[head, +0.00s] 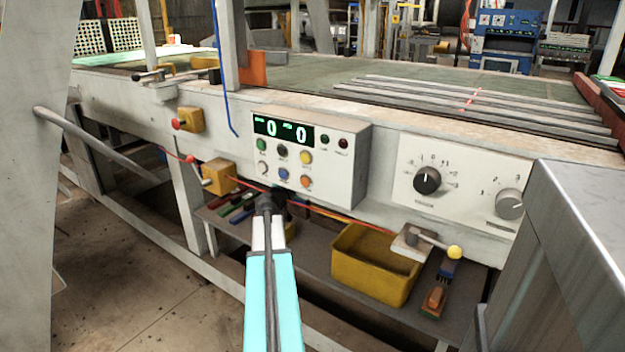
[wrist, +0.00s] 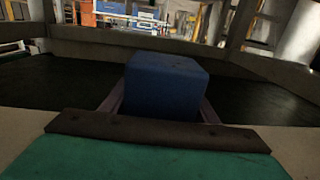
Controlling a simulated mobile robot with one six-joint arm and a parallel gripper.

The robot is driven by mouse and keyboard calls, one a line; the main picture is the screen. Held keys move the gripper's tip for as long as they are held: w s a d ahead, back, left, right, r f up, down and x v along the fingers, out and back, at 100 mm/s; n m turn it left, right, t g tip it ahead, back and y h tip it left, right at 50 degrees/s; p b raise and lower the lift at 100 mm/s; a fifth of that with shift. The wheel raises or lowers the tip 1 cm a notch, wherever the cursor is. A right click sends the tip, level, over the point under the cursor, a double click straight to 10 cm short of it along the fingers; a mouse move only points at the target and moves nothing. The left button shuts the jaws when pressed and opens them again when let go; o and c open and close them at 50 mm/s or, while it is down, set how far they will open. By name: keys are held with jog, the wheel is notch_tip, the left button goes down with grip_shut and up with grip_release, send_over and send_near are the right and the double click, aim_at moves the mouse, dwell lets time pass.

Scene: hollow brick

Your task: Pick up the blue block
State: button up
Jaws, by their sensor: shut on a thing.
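A plain dark blue block (wrist: 165,85) fills the middle of the wrist view. My gripper (wrist: 161,103) is shut on it, with one finger along its left side and one along its right. The block's lower part is hidden behind the dark edge of my gripper. In the head view my arm reaches forward from the bottom, and my dark gripper (head: 270,203) is in front of the machine, below its display box. I cannot make out the block in the head view.
A control box (head: 310,155) with a green display and coloured buttons sits on the machine's front rail. A yellow bin (head: 372,270) and tools stand on the low shelf below. A lever with a yellow knob (head: 454,252) juts out at the right. A metal cabinet (head: 570,250) stands right.

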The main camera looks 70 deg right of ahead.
jog(key=shift+r, duration=0.8)
